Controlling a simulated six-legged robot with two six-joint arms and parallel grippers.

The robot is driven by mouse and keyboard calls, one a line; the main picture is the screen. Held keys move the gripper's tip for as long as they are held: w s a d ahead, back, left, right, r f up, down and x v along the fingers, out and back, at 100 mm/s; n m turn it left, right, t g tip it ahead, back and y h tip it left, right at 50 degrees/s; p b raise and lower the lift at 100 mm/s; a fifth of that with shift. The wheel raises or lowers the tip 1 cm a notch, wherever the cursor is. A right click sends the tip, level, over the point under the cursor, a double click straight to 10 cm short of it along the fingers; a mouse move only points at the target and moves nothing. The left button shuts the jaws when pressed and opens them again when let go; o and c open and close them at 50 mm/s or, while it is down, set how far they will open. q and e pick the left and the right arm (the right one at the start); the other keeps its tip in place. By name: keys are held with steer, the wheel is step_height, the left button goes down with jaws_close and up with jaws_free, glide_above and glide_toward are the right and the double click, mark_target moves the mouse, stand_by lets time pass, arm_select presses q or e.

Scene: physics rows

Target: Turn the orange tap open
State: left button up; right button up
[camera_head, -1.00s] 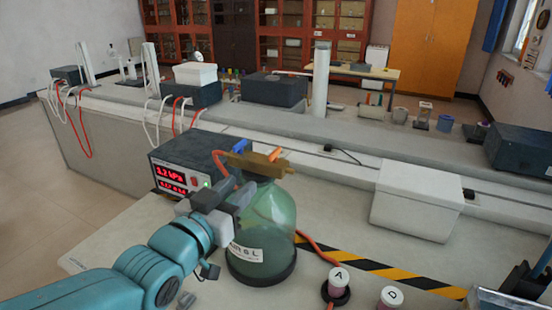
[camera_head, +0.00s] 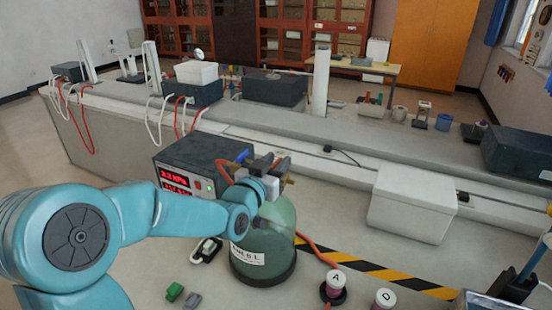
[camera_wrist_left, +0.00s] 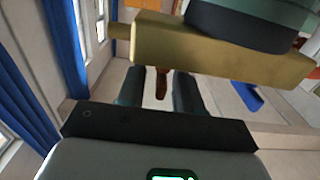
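The glass bell jar (camera_head: 265,235) stands on the bench with a brass valve block (camera_wrist_left: 220,50) on its top. The orange tap (camera_wrist_left: 161,82) shows in the left wrist view as a narrow handle beside the block. My left gripper (camera_wrist_left: 158,90) is open, with one finger on each side of the orange tap and gaps visible. In the head view my left gripper (camera_head: 271,164) is over the jar's top and hides most of the orange tap. The blue tap (camera_wrist_left: 245,97) is on the block, apart from the fingers. My right gripper is not in view.
A dark meter box (camera_head: 190,165) with red digits stands behind the jar to the left. A white box (camera_head: 412,205) stands to the right. Capped vials (camera_head: 335,282) are near the front, beside black-yellow tape (camera_head: 400,277). Small green and grey pieces (camera_head: 175,292) lie in front.

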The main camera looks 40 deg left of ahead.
arm_select(q)
steer(key=shift+w, duration=0.15)
jaws_close()
